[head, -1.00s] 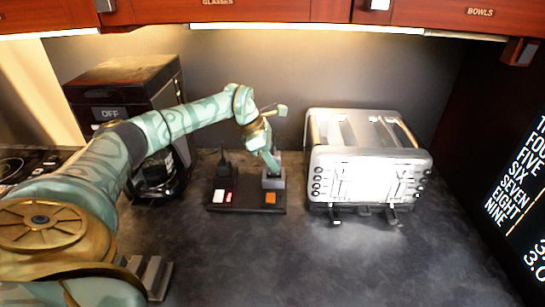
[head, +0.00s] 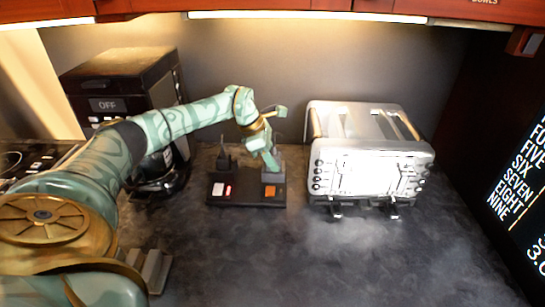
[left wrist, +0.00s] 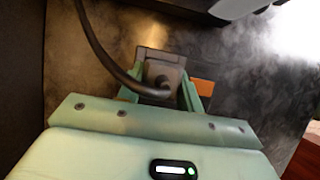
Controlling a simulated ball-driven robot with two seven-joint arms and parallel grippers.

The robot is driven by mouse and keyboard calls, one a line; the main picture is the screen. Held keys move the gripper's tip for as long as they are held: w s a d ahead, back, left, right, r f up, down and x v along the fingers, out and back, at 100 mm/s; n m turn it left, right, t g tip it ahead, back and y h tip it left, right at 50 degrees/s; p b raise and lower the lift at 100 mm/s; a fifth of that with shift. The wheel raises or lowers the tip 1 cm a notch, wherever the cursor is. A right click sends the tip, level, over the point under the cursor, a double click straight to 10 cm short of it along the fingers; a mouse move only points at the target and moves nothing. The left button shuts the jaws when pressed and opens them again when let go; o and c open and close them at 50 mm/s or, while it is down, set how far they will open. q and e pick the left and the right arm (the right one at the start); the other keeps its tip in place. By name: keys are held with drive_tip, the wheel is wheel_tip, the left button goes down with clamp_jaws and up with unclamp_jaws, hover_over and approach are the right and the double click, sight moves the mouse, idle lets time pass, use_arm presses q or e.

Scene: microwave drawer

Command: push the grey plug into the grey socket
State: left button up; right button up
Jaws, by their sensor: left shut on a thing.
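My left gripper (head: 268,160) reaches down at the right end of a black board (head: 246,203). It is shut on the grey plug, which shows between the fingers in the left wrist view (left wrist: 170,75) with a dark cable curving off to the upper left. The grey socket (head: 273,177) is a grey block on the board's right end, directly under my fingertips. The plug is at the socket, but the fingers hide the join, and I cannot tell how deep it sits. My right gripper is not in view.
A black plug (head: 223,160) stands upright at the board's left end. The board bears white, red and orange (head: 270,191) patches. A silver toaster (head: 368,160) stands close on the right, and a black coffee machine (head: 120,95) on the left. The front counter is clear.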

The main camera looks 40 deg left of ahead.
use_arm(q)
drive_tip(key=shift+f, duration=0.15)
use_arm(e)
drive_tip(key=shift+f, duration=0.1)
use_arm(q)
drive_tip(key=o, duration=1.1)
drive_tip(key=shift+c, duration=0.2)
drive_tip(key=p+v, duration=1.2)
drive_tip(key=v, duration=0.4)
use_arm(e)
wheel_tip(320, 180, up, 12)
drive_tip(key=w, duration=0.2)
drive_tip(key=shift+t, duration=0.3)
